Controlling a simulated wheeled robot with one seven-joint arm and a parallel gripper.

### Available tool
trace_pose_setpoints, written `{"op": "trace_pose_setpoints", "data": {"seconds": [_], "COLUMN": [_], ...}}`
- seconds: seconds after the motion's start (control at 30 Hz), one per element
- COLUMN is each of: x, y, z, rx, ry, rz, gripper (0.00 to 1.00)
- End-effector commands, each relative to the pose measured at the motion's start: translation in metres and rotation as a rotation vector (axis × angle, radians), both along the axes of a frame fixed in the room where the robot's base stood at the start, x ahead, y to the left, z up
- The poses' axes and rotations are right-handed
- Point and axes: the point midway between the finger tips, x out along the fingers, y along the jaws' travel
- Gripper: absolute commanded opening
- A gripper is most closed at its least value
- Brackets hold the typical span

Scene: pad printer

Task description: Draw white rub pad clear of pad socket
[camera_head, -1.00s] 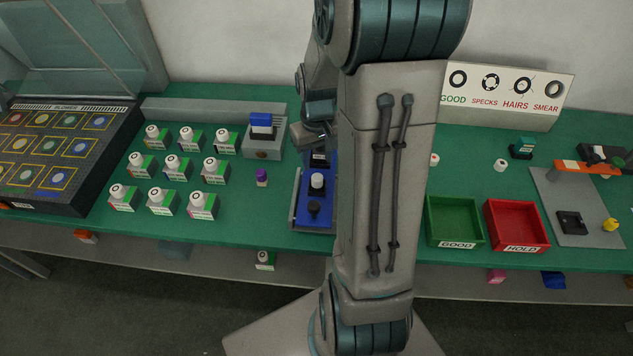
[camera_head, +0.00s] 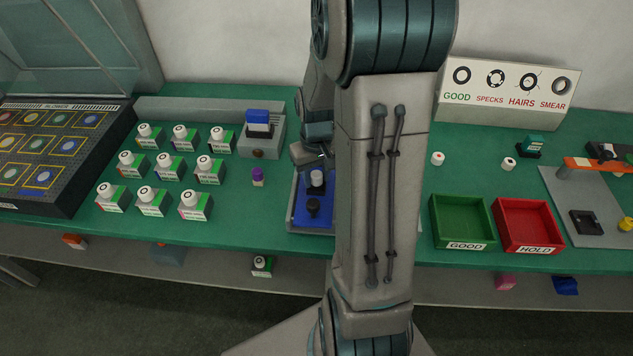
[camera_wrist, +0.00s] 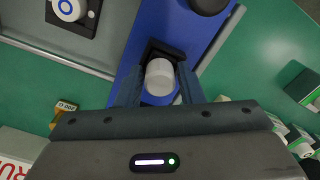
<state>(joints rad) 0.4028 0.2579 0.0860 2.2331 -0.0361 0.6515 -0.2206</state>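The white rub pad (camera_head: 317,177) stands upright on the blue pad printer bed (camera_head: 325,219). In the wrist view the pad (camera_wrist: 160,76) shows as a white cylinder in front of a dark socket (camera_wrist: 163,49). My gripper (camera_wrist: 160,88) is open, with one finger on each side of the pad and narrow gaps showing beside it. In the head view my gripper (camera_head: 312,157) is just above the pad, partly hidden by my arm. I cannot tell how deep the fingers reach around the pad.
A black knob (camera_head: 313,206) stands in front of the pad on the bed. Green (camera_head: 459,222) and red (camera_head: 528,226) trays sit right. My arm hides the printer's right side.

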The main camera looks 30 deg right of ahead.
Motion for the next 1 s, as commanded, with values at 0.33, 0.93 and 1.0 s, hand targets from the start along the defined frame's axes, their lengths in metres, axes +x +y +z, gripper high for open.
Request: {"op": "trace_pose_setpoints", "data": {"seconds": [0.33, 0.93, 1.0], "x": [-0.0001, 0.0, 0.0], "y": [-0.0001, -0.0001, -0.0001], "z": [0.0001, 0.0071, 0.0081], "rx": [0.0, 0.0, 0.0], "ry": [0.0, 0.0, 0.0], "rz": [0.0, 0.0, 0.0], "gripper": [0.0, 0.0, 0.0]}}
